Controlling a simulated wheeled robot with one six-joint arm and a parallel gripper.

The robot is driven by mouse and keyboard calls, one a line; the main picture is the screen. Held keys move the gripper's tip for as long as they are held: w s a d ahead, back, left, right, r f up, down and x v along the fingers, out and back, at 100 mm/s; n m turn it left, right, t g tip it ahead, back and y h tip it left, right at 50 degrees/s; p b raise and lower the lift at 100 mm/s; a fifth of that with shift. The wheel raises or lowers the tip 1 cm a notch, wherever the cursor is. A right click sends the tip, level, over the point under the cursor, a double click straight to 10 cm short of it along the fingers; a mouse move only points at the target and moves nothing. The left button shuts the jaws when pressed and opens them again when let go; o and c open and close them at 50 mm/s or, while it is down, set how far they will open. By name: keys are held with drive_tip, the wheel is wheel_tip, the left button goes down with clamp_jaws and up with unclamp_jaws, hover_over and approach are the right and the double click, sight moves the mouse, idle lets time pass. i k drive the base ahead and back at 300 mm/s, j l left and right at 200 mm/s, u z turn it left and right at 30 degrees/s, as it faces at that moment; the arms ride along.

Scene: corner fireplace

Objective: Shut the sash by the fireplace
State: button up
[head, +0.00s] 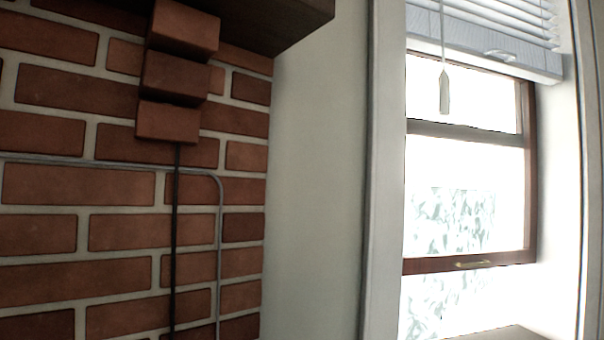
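The window sash (471,265) is on the right, with a dark reddish-brown wooden frame. Its bottom rail carries a small brass-coloured handle (473,264). The sash is raised: below the rail there is a bright open gap down to the sill (480,334). A greyish rail crosses the window higher up. The brick fireplace (120,240) fills the left of the view. My gripper is not in view.
A white blind (485,50) hangs over the window top, with a cord and pull (444,93) dangling. A dark mantel shelf (262,22) juts out above stepped bricks. A pale wall (318,180) separates fireplace and window. A thin grey pipe and dark cord run on the bricks.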

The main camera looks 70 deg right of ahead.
sight(422, 264)
drive_tip(key=z, duration=2.95)
